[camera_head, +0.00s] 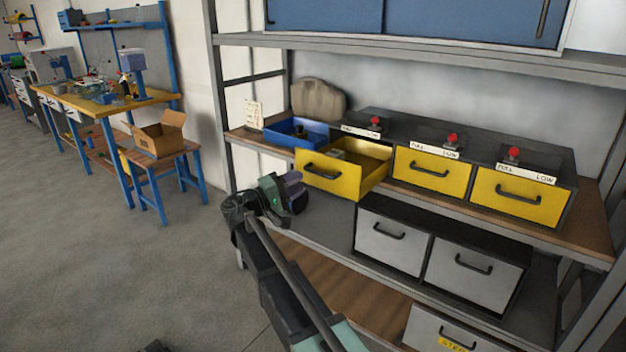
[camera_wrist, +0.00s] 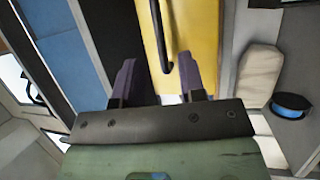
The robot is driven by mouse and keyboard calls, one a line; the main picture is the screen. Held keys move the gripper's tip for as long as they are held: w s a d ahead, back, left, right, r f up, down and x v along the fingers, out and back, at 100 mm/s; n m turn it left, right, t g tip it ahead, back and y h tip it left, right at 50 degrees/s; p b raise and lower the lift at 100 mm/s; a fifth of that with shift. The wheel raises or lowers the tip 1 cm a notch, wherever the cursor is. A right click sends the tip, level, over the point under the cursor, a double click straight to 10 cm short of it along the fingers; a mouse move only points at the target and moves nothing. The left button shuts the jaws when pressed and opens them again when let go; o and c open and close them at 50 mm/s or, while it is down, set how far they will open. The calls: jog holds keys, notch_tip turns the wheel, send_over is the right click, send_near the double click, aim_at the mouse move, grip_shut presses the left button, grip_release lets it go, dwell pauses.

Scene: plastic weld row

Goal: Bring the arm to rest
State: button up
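My gripper (camera_head: 293,183) has purple fingers and is in front of the shelf, just left of and below the pulled-out yellow drawer (camera_head: 328,178). In the wrist view my gripper (camera_wrist: 156,65) has its two fingers wide apart with nothing held between them. A yellow drawer front (camera_wrist: 197,30) with a dark handle (camera_wrist: 160,38) lies beyond the fingertips. The handle appears apart from the fingers, though the exact gap is hard to tell. My arm runs up from the bottom of the head view.
Two closed yellow drawers (camera_head: 433,172) stand right of the open one, with red knobs above. A blue bin (camera_head: 297,135) is at its left. Grey drawers (camera_head: 393,238) sit below. A cardboard box (camera_head: 160,136) stands on a stool at left.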

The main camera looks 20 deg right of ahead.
jog(key=v, duration=0.3)
jog(key=shift+a, duration=0.25)
jog(key=s+f+g+y, duration=0.2)
jog(key=s+f+y, duration=0.9)
jog(key=s+f, duration=0.4)
jog(key=s+a+f+m+g+y, duration=0.15)
jog(key=s+f+y, duration=0.35)
jog(key=s+y, duration=0.65)
notch_tip(320, 180, up, 20)
jog(key=h+p, duration=0.3)
jog(key=p, duration=1.7)
jog(key=shift+s+a, duration=0.25)
jog(key=shift+s, duration=0.05)
